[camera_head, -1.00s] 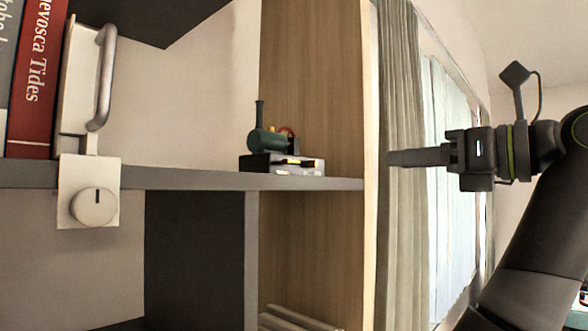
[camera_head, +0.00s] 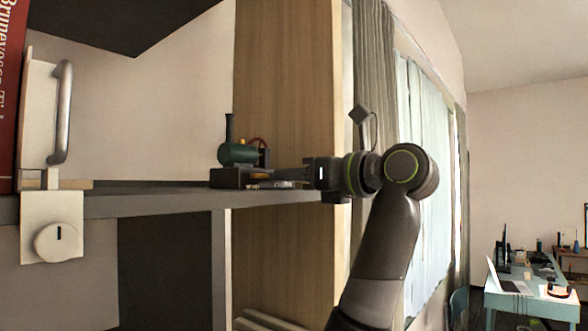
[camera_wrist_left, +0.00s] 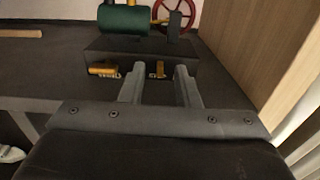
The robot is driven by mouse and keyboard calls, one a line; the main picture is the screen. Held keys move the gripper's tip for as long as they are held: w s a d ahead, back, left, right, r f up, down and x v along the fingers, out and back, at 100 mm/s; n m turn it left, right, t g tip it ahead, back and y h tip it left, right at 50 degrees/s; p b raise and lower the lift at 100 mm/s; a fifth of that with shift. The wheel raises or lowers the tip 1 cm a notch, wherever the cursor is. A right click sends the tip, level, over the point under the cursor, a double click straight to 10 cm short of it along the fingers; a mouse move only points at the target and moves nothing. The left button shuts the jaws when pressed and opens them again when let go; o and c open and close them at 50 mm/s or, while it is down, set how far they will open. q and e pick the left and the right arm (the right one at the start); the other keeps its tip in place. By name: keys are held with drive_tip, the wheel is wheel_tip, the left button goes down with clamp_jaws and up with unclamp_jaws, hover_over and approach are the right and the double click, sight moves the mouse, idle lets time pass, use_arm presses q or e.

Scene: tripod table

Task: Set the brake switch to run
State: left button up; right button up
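A small steam engine model with a green boiler (camera_head: 238,153) stands on the shelf on a dark base (camera_head: 227,178). In the left wrist view the boiler (camera_wrist_left: 125,19), a red spoked wheel (camera_wrist_left: 176,14) and the base (camera_wrist_left: 125,47) show. Two small yellow switch parts, left (camera_wrist_left: 103,70) and right (camera_wrist_left: 156,69), sit low on its front with tiny lettering. I cannot tell which is the brake switch or how it is set. My left gripper (camera_head: 278,174) is at the base's front; in the wrist view its fingers (camera_wrist_left: 160,70) are apart and empty, either side of the right yellow part. The right gripper is out of view.
A wooden side panel (camera_head: 285,90) stands right of the engine. At left are a box with a round dial (camera_head: 58,242) on the shelf edge, a metal handle (camera_head: 64,110) and a red book (camera_head: 10,90). A desk (camera_head: 520,300) stands far right.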

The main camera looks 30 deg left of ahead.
use_arm(q)
drive_tip(key=shift+a, duration=0.35)
drive_tip(key=shift+d, duration=0.1)
drive_tip(key=shift+c, duration=0.9)
clamp_jaws()
